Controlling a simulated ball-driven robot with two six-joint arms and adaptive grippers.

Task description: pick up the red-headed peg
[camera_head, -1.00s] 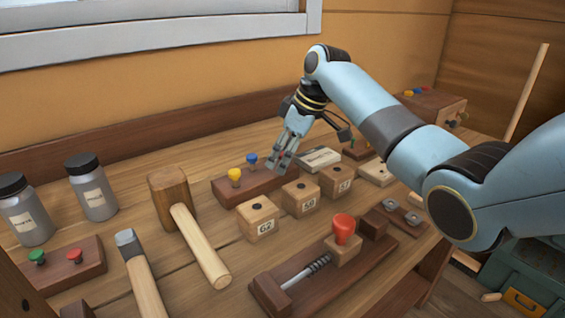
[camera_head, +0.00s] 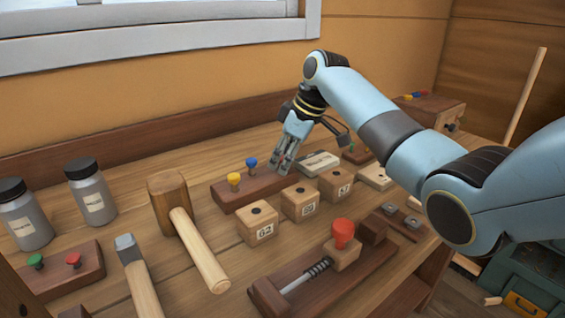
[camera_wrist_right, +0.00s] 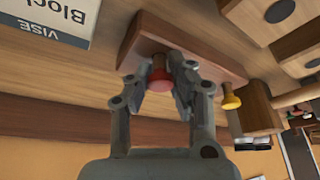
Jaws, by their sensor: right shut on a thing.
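The red-headed peg (camera_wrist_right: 159,79) is between the two fingers of my right gripper (camera_wrist_right: 161,75) in the right wrist view, at the dark wooden block (camera_wrist_right: 205,55). I cannot tell whether its lower end is still in the block. In the head view, the right gripper (camera_head: 282,168) is at the right end of the same block (camera_head: 228,198), and its fingers hide the red head there. A yellow-headed peg (camera_head: 234,181) and a blue-headed peg (camera_head: 251,164) stand in the block to the left. The left gripper is out of view.
Several numbered wooden cubes (camera_head: 258,223) stand just in front of the block. A vise (camera_head: 275,299) with a red-topped piece (camera_head: 342,232) lies nearer. A mallet (camera_head: 197,248), jars (camera_head: 90,192) and another peg block (camera_head: 70,278) are to the left.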

